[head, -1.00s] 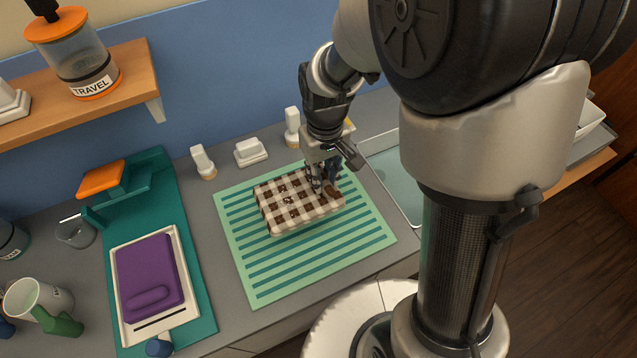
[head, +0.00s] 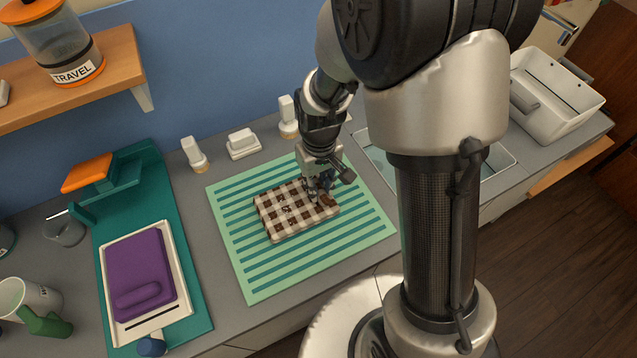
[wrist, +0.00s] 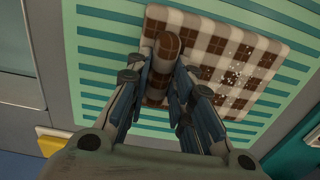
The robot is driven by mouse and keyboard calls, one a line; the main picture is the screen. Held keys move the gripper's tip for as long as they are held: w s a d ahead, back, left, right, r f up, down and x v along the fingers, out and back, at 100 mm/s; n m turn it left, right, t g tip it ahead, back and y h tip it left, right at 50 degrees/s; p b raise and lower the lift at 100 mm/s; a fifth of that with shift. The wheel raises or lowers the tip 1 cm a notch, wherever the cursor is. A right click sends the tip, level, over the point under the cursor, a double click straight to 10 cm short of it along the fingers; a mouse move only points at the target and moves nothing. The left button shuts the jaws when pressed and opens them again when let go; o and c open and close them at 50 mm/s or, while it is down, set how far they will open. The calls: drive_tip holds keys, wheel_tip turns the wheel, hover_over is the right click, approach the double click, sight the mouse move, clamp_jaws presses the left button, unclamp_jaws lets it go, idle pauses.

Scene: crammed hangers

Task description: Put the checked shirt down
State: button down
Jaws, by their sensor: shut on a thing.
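The checked shirt (head: 290,212) is a folded brown-and-white block with pale specks on its top. It is over the mint-and-teal striped mat (head: 255,285), flat and level, at or very near its surface; I cannot tell if it fully touches. My gripper (head: 319,188) comes down on its right end. In the wrist view the shirt (wrist: 225,65) has a brown roll (wrist: 168,45) at one end, and my gripper (wrist: 170,75) has its fingers shut on either side of that roll. The fingers hide part of the shirt.
A purple folded item (head: 140,272) lies in a white tray (head: 180,300) on a teal board at left. White-topped bottles (head: 194,153) and a white dish (head: 243,143) stand behind the mat. A sink (head: 495,165) and a white bin (head: 560,95) are at right.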

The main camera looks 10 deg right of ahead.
drive_tip(key=c, duration=1.4)
unclamp_jaws()
wheel_tip(320, 180, up, 13)
drive_tip(key=p, duration=0.4)
drive_tip(key=s+d+r+m+t, duration=0.1)
drive_tip(key=s+d+r, duration=0.1)
drive_tip(key=s+r, duration=0.2)
drive_tip(key=s+d+r+m+t, duration=0.1)
drive_tip(key=s+d+r+t, duration=0.1)
drive_tip(key=s+r, duration=0.3)
drive_tip(key=s+d+r+m+t, duration=0.1)
drive_tip(key=s+r, duration=0.4)
drive_tip(key=s, duration=0.2)
drive_tip(key=shift+s+d+r+t, duration=0.25)
drive_tip(key=shift+s+d+t, duration=0.05)
drive_tip(key=shift+d, duration=0.1)
